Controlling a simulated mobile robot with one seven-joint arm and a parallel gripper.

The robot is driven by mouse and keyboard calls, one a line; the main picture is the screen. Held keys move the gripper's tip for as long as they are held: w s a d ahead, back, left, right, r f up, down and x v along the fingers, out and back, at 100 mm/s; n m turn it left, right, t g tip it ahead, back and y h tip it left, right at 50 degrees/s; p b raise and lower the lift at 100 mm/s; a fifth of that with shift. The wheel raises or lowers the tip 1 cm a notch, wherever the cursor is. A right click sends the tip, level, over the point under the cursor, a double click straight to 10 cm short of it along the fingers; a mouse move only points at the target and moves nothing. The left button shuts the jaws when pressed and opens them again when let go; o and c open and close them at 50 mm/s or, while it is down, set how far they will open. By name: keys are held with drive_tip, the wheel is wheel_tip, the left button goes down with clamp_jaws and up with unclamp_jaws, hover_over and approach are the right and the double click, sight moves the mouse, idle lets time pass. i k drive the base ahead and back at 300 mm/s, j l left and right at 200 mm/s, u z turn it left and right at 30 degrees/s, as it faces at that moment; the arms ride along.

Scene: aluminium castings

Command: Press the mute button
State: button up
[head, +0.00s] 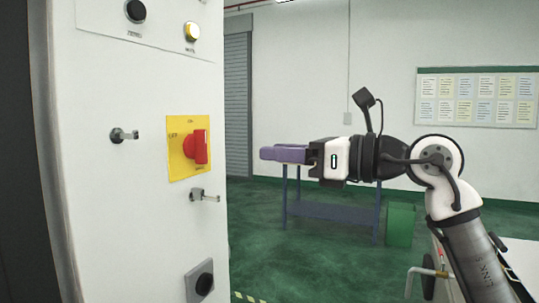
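A white cabinet panel (95,190) fills the left side of the head view. Near its top are a black round button (135,11) and a pale, yellowish button (191,31). Each has a small label beneath it, too small to read surely, so I cannot tell for certain which is the mute button. My gripper (269,153), with purple fingers, points left toward the panel. It is lower than both buttons and appears apart from the panel. Its fingers are seen from the side, and no gap between them can be made out.
A red rotary switch (196,147) on a yellow plate sticks out of the panel. Two metal latches (125,135) (204,196) and a black knob (204,284) also protrude. A blue table (330,211) and a green bin (400,225) stand behind my arm.

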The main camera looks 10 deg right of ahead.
sight(192, 29)
drive_tip(key=k+l, duration=0.2)
drive_tip(key=l, duration=0.2)
drive_tip(key=k+l, duration=0.2)
drive_tip(key=l, duration=0.2)
drive_tip(key=k+l, duration=0.2)
drive_tip(key=l, duration=0.2)
